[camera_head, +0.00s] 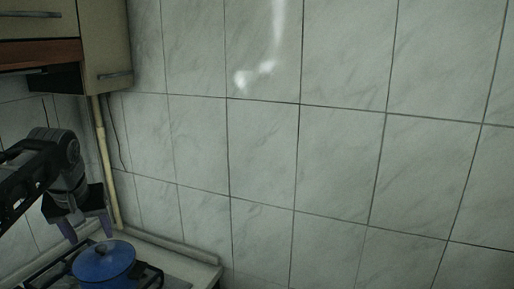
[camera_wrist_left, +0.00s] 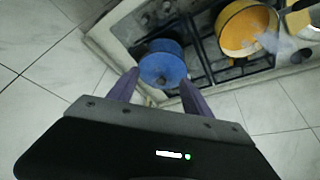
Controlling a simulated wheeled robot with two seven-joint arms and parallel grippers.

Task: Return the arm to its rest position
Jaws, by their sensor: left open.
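My left gripper (camera_head: 90,228) comes in from the left in the head view, with its purple fingers pointing down. It is open and empty, above and just left of a blue lidded pot (camera_head: 104,262) on the stove. In the left wrist view the two fingers of the left gripper (camera_wrist_left: 157,88) are spread apart, and the blue pot (camera_wrist_left: 163,62) appears beyond them, between the tips. I cannot tell the exact gap between fingers and pot. My right gripper is in neither view.
The stove (camera_wrist_left: 130,20) has black grates and also bears a yellow-orange pot (camera_wrist_left: 243,27). A pale counter (camera_head: 190,262) lies right of the stove. A cabinet (camera_head: 105,45) hangs above at left, with a pipe (camera_head: 106,165) below it. A tiled wall (camera_head: 340,150) stands behind.

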